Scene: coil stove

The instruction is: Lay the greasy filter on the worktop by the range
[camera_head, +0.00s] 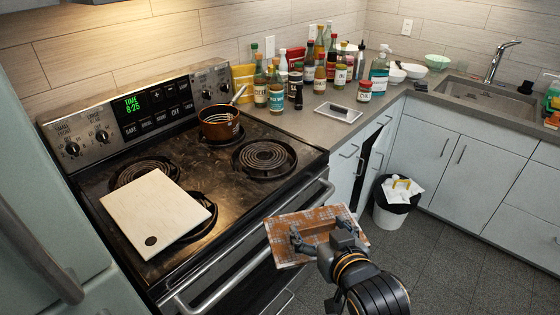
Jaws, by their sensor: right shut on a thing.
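The greasy filter (322,226) is a flat rectangular panel with a metal rim and brown, stained surface. My right gripper (318,238) is shut on it and holds it in the air, in front of the range's right front. The range (218,165) has a black coil cooktop at the left. The grey worktop (290,122) runs from the range's right side toward the corner. The filter is apart from the worktop. My left gripper is not in view.
A white cutting board (158,208) lies over the front-left coils, and a copper pot (219,124) stands at the back. Several bottles (276,88), a metal tray (338,112) and a jar (365,92) occupy the worktop. Bare worktop shows near the range. A bin (395,202) stands on the floor.

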